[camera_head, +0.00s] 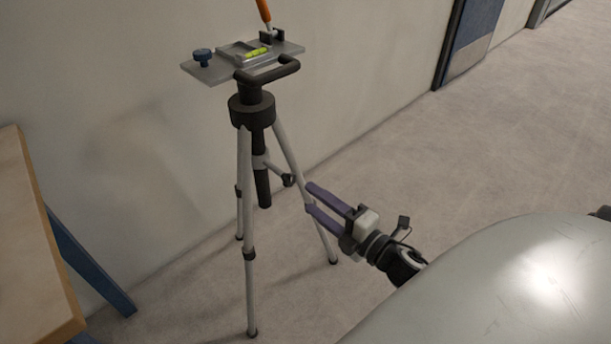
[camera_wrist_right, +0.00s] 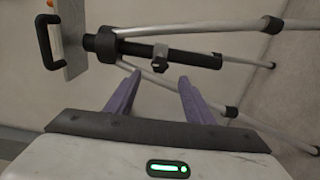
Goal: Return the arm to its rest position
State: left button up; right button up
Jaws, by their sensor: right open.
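My right gripper (camera_head: 308,197) is open in the head view, with its purple fingers pointing left toward the tripod. The two fingers also show apart in the right wrist view (camera_wrist_right: 156,85), with nothing between them held. A tripod (camera_head: 249,210) with grey legs stands upright on the floor, left of the gripper. Its top carries a grey plate (camera_head: 210,70) with a blue knob, a black handle and a green level vial (camera_head: 256,53). The tripod lies sideways in the right wrist view (camera_wrist_right: 190,54). I cannot tell whether the fingers touch a leg. My left gripper is out of view.
A wooden table (camera_head: 35,250) with a blue leg stands at the left edge. A pale wall (camera_head: 130,120) runs behind the tripod. An orange-handled tool (camera_head: 264,12) stands above the plate. The grey floor (camera_head: 500,150) at the right is clear.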

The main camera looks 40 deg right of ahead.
jog(key=shift+s, duration=0.25)
dwell(0.4)
jog(key=s+a+f+m+g+y, duration=0.1)
jog(key=s+a+f+m+g, duration=0.35)
jog(key=s+a+m, duration=0.45)
jog(key=s+a+f+m+g, duration=0.5)
jog(key=a+m, duration=0.3)
jog(key=a, duration=0.3)
pick_arm(q)
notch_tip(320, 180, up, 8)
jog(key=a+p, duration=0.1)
jog(key=p, duration=1.2)
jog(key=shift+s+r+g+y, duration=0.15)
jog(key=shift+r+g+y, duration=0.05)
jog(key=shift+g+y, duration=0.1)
pick_arm(e)
notch_tip(320, 180, up, 7)
jog(key=s, duration=0.1)
jog(key=shift+s+a, duration=0.15)
jog(key=shift+s, duration=0.1)
